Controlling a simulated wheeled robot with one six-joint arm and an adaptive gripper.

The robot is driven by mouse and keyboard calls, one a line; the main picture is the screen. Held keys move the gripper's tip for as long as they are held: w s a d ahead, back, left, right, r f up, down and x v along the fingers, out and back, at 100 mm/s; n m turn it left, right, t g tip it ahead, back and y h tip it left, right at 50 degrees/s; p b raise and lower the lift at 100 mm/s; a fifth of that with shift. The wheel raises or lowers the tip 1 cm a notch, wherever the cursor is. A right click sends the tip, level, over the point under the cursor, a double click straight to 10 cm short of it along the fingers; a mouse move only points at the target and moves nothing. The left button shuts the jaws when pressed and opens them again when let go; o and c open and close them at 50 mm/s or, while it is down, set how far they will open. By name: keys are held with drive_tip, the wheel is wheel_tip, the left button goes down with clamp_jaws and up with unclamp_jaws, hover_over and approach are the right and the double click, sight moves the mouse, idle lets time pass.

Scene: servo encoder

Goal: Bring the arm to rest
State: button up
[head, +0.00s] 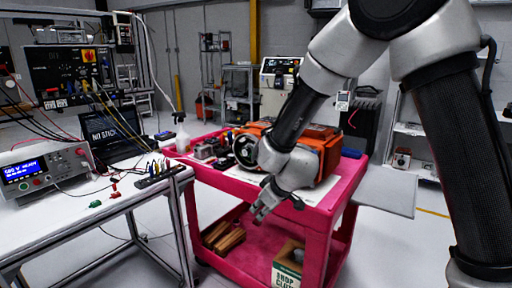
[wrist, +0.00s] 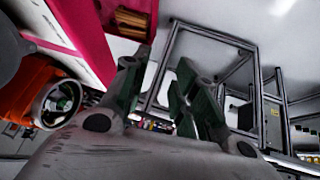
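My arm comes in from the upper right of the head view and bends down over the front of the pink cart (head: 318,214). My gripper (head: 262,211) hangs at the cart's near edge, pointing down and left. In the wrist view my gripper (wrist: 158,82) has its two fingers apart with nothing between them.
A white bench (head: 75,222) at left holds a power supply (head: 45,168), a laptop (head: 112,130) and cables. A spray bottle (head: 182,135) and small parts stand on the cart. Its lower shelf holds a box (head: 288,268) and wooden pieces (head: 222,237). Floor shows between bench and cart.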

drive_tip(key=s+d+r+m+h, duration=0.1)
drive_tip(key=s+d+r+m, duration=0.2)
drive_tip(key=s+d+r, duration=0.3)
drive_tip(key=s+d+r+m+g+h, duration=0.1)
drive_tip(key=s+d+r+m, duration=0.2)
drive_tip(key=s+d+r, duration=0.4)
drive_tip(key=s+d+r+m+h, duration=0.2)
drive_tip(key=s+d+r, duration=0.5)
drive_tip(key=s+d, duration=0.6)
drive_tip(key=d+m, duration=0.1)
drive_tip(key=d, duration=0.7)
drive_tip(key=shift+m, duration=0.3)
drive_tip(key=shift+o, duration=0.3)
drive_tip(key=shift+g, duration=0.3)
